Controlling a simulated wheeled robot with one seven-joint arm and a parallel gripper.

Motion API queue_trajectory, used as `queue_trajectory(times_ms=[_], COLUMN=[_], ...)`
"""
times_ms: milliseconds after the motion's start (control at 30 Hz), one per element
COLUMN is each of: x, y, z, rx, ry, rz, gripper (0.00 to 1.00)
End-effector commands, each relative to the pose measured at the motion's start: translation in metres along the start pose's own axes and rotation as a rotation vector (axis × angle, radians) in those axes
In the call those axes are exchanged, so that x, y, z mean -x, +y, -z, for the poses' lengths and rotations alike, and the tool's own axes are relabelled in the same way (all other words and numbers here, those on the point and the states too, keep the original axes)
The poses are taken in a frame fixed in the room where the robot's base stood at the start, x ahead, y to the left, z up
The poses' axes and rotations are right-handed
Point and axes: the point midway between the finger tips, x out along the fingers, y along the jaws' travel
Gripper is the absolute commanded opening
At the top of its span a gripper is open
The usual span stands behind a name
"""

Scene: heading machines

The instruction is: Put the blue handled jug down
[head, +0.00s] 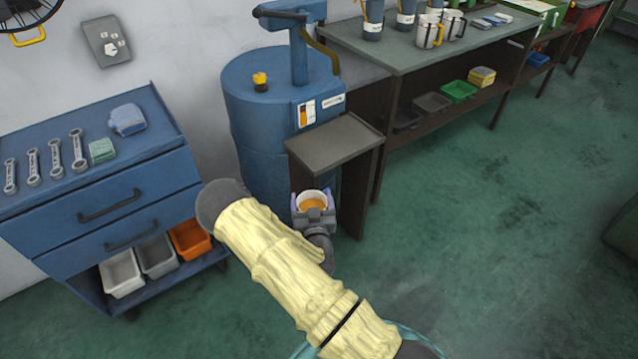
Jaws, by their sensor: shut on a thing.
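My gripper (313,202) is low in front of the blue machine, just below the small grey shelf top. It is shut on a round white-rimmed jug (301,197), seen from above with orange-brown contents. The jug looks upright. Its outer side and any handle are mostly hidden by the gripper, so I cannot tell its body colour. Two blue-grey jugs, one on the left (373,20) and one on the right (406,16), stand on the long bench (400,52) at the back.
The small grey shelf top (335,146) is bare. The blue machine (262,110) stands behind it. A blue drawer cabinet (95,190) with several wrenches on top is at the left. The green floor (480,230) is clear at right.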

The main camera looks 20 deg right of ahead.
Motion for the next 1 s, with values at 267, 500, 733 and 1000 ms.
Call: queue_trajectory(times_ms=[267,500,733,1000], x=[0.000,0.002,0.002,0.002], y=[-0.002,-0.002,-0.002,-0.002], z=[0.033,0.040,0.037,0.037], rx=[-0.005,-0.016,-0.018,-0.018], ry=[-0.006,-0.009,-0.010,-0.010], rz=[0.099,0.155,0.163,0.163], gripper=[0.35,0.35,0.35,0.35])
